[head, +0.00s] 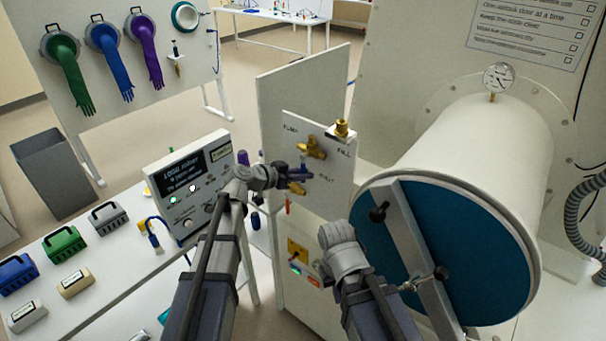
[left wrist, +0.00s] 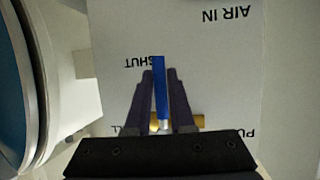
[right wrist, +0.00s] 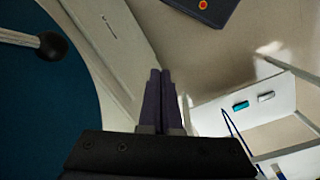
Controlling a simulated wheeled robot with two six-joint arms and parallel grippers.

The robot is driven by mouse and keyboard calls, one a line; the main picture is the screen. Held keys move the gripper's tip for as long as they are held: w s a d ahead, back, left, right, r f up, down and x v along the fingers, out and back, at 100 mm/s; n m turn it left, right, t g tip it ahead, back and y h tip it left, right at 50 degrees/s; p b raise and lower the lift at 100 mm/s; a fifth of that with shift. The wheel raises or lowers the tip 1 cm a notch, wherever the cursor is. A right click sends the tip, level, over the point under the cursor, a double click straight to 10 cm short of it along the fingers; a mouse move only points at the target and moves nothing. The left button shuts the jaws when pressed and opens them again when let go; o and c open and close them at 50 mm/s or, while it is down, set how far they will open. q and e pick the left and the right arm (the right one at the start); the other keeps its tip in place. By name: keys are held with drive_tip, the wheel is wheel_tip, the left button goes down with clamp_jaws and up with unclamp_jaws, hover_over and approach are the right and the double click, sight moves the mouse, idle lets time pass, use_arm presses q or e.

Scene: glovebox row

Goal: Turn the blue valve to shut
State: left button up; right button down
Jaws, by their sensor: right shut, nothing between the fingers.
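The blue valve handle (left wrist: 161,88) lies between the fingers of my left gripper (left wrist: 161,75) in the left wrist view. The handle's free end lies beside the SHUT label (left wrist: 141,62). Brass valve fittings (left wrist: 190,121) show partly behind the fingers. In the head view my left gripper (head: 300,176) is at the lower part of the white valve panel (head: 331,196), and it mostly hides the handle. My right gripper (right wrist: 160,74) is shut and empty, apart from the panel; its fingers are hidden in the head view.
A large cylindrical chamber (head: 470,150) with a blue door (head: 470,255) stands right of the panel, close to my right arm. Brass fittings (head: 313,148) stand above my left gripper. A display box (head: 188,185) is on the left table. Open floor shows beyond.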

use_arm(q)
drive_tip(key=o, duration=0.4)
drive_tip(key=shift+c, duration=0.2)
drive_tip(key=p+v, duration=0.3)
drive_tip(key=v, duration=0.5)
drive_tip(key=shift+d, duration=0.1)
idle(0.3)
